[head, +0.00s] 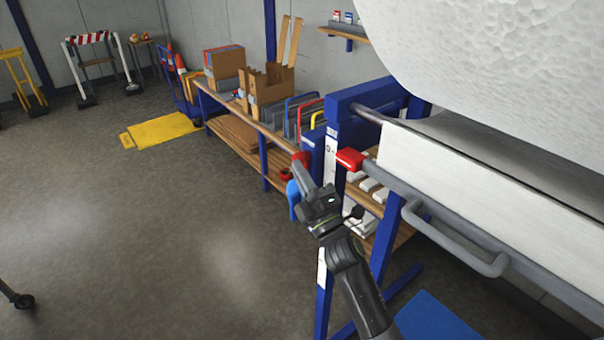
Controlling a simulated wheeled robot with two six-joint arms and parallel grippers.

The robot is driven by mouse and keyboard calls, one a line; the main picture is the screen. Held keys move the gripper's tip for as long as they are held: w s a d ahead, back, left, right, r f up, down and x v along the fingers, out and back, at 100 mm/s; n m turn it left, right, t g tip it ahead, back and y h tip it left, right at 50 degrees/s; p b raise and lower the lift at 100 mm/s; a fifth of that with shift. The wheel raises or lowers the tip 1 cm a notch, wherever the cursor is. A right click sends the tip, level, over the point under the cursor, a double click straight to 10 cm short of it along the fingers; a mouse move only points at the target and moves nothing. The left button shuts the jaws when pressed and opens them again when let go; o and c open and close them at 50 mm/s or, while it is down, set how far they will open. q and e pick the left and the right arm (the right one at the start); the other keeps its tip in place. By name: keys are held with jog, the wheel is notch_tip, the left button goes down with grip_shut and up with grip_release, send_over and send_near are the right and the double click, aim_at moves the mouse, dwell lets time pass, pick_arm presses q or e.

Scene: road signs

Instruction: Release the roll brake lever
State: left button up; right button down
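A large white roll (500,50) hangs at the upper right on a blue frame (345,100). A red grip (351,160) shows on the frame's near post, beside a white marked plate (330,158). A smaller red piece (301,157) shows left of the post. I cannot tell for sure which of the two red parts belongs to the brake lever. My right gripper (301,174) reaches up from below, its tip at or just in front of the smaller red piece. Contact and finger opening are unclear. My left gripper is not in view.
A grey rail with a bent handle (455,250) runs along the frame's near side, close right of my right arm. A bench (235,115) with cardboard boxes (268,85) stands behind. A yellow mat (160,130) lies on the floor. The floor at left is mostly clear.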

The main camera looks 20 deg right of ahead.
jog(key=x, duration=0.3)
jog(key=shift+a, duration=0.1)
dwell(0.3)
